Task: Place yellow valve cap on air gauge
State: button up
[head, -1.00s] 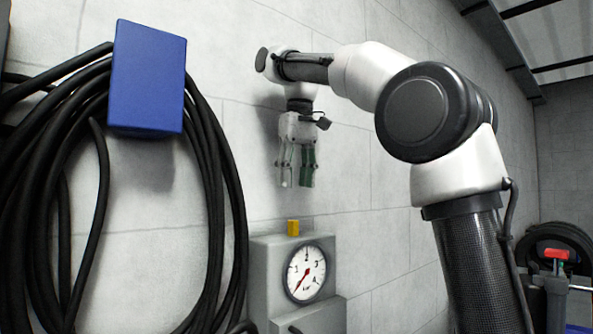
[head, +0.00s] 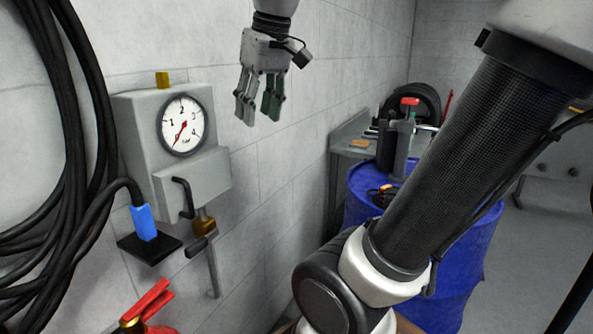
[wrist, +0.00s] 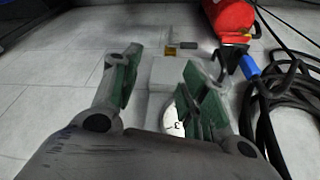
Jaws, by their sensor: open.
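The air gauge (head: 182,125) is a grey wall box with a round white dial and a red needle. A small yellow valve cap (head: 162,79) stands upright on the box's top. My gripper (head: 258,113) is open and empty, fingers pointing down, to the right of the gauge and apart from it in the head view. In the wrist view my open gripper (wrist: 163,68) shows green-lined fingers, with the gauge dial (wrist: 173,118) partly hidden behind the right finger. I cannot make out the yellow cap in the wrist view.
Black hose (head: 75,150) hangs at the left, with a blue connector (head: 144,222) near the gauge. A brass fitting with a handle (head: 203,226) hangs below it. A red extinguisher (head: 147,303) is at lower left; a blue barrel (head: 357,199) stands right.

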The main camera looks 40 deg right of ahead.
jog(key=s+d+f, duration=0.1)
jog(key=s+f, duration=0.3)
jog(key=f, duration=0.2)
jog(key=s+d+f+t, duration=0.1)
jog(key=s+f, duration=0.3)
jog(key=f, duration=0.2)
jog(key=shift+s+d+f+m, duration=0.15)
jog(key=shift+d+f+m, duration=0.2)
jog(key=shift+d+m, duration=0.05)
